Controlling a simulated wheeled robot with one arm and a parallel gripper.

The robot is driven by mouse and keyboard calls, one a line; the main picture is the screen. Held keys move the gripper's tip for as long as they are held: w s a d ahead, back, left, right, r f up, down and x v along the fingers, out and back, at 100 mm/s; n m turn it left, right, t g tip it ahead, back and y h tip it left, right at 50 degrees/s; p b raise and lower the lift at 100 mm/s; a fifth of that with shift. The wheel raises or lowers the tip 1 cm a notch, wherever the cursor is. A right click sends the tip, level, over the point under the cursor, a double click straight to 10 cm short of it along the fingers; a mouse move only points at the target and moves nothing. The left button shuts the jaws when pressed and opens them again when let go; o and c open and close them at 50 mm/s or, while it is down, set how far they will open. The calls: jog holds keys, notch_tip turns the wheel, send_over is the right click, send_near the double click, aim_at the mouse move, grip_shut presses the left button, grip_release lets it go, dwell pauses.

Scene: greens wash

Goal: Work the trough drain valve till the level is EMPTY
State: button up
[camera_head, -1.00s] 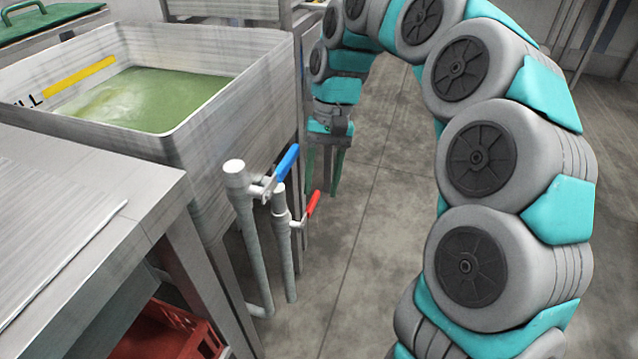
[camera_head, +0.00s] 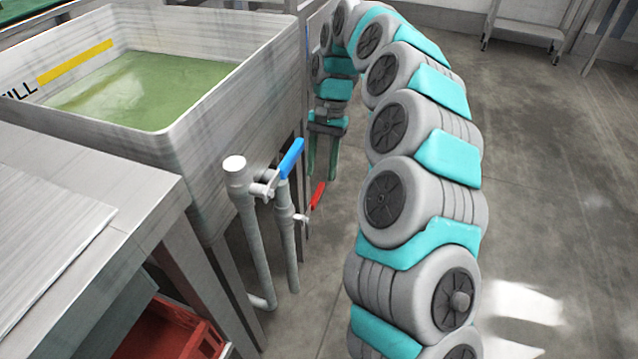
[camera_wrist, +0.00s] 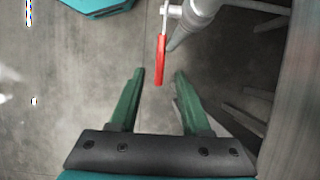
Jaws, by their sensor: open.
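The metal trough (camera_head: 225,125) holds green water (camera_head: 140,92), below a yellow band on its inner wall marked with letters ending in "ILL". Two pipes stand at its near right corner. One carries a valve with a blue lever (camera_head: 291,158), the other a valve with a red lever (camera_head: 317,195); no label shows which is the drain. My gripper (camera_head: 322,172) is open and empty, pointing down just behind the red lever. In the wrist view the red lever (camera_wrist: 161,60) hangs between and beyond my green fingertips (camera_wrist: 158,76), with no clear contact.
A metal table (camera_head: 90,165) stands in front of the trough, with a red crate (camera_head: 175,330) beneath it. The grey pipe (camera_head: 256,250) of the blue valve runs down close by. Floor right of my arm is open; a wheeled cart (camera_head: 525,30) stands far back.

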aim_at(318, 191)
jog(key=shift+x, duration=2.4)
grip_shut()
